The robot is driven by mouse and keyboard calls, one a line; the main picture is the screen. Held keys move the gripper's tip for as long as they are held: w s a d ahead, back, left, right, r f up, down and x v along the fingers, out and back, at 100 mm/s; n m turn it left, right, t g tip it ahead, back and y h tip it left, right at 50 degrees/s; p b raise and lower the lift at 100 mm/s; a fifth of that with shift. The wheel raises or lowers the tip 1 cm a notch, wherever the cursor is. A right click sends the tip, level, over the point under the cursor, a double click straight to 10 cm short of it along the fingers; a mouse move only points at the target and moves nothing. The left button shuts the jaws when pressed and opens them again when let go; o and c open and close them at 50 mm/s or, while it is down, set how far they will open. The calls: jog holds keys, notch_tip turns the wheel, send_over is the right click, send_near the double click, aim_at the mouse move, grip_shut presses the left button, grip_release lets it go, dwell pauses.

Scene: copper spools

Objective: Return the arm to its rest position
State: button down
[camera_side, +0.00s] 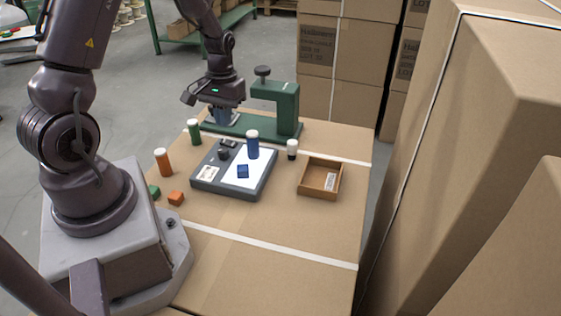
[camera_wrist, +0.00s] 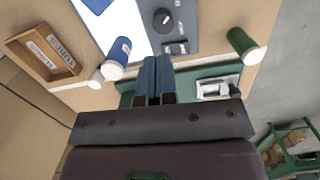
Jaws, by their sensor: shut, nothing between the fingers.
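My gripper (camera_side: 222,117) is shut and empty, fingers pointing down at the left end of the green fixture, where a small metal piece lies close by. In the wrist view my gripper's blue fingers (camera_wrist: 157,62) are together with nothing between them. A blue spool with a white top (camera_side: 252,145) stands upright on the white panel of the grey device (camera_side: 260,190). It also shows in the wrist view (camera_wrist: 118,52), left of the fingers. A green spool (camera_side: 194,134) stands at the device's far left, and also shows in the wrist view (camera_wrist: 242,40). An orange spool (camera_side: 162,163) stands nearer my base.
The green fixture (camera_side: 287,106) with a knob stands behind the device. A blue cube (camera_side: 243,171) lies on the panel. A small white-topped spool (camera_side: 292,150) and an open brown tray (camera_side: 307,188) are right. Green (camera_side: 153,191) and orange (camera_side: 176,198) cubes lie left. Tall cartons (camera_side: 470,160) stand right.

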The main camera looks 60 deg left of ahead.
jog(key=s+d+r+m+t, duration=0.3)
jog(key=s+d+r+m, duration=0.1)
jog(key=d+r, duration=0.5)
jog(key=s+d+r+m+t, duration=0.3)
jog(key=d+r, duration=0.6)
jog(key=r, duration=0.5)
jog(key=shift+s+d+m+t+y, duration=0.3)
jog(key=shift+s+d+m+y, duration=0.1)
jog(key=shift+s+m, duration=0.3)
jog(key=shift+r, duration=0.1)
